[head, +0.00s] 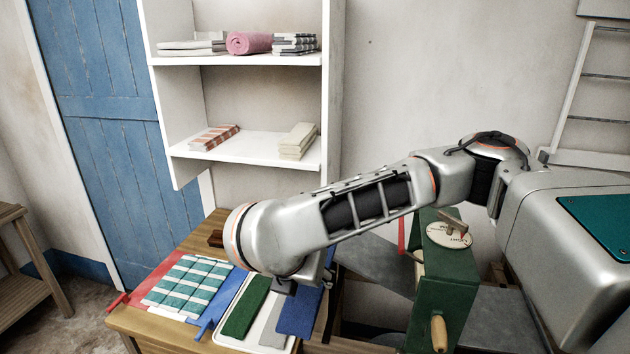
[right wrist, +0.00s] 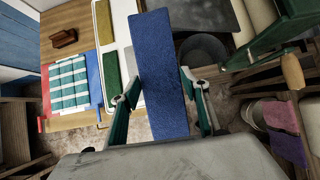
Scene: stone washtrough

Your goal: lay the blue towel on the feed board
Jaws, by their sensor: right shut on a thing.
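The blue towel (head: 300,312) is a flat, narrow strip at the right side of the white tray in the head view. In the right wrist view the towel (right wrist: 160,75) runs lengthwise between the fingers of my right gripper (right wrist: 162,110), which is shut on it across its width. In the head view my wrist partly covers the towel. Whether it touches the tray I cannot tell. A dark grey sloping board (head: 375,262), apparently the feed board, lies right of the towel against the green machine (head: 445,285). My left gripper is not in view.
The white tray (head: 225,341) holds a green towel (head: 243,307) and a grey one. A teal-and-white checked cloth (head: 188,286) lies on a red and blue piece to the left. The machine has a wooden handle (head: 438,333). A white shelf (head: 245,147) with folded cloths stands behind.

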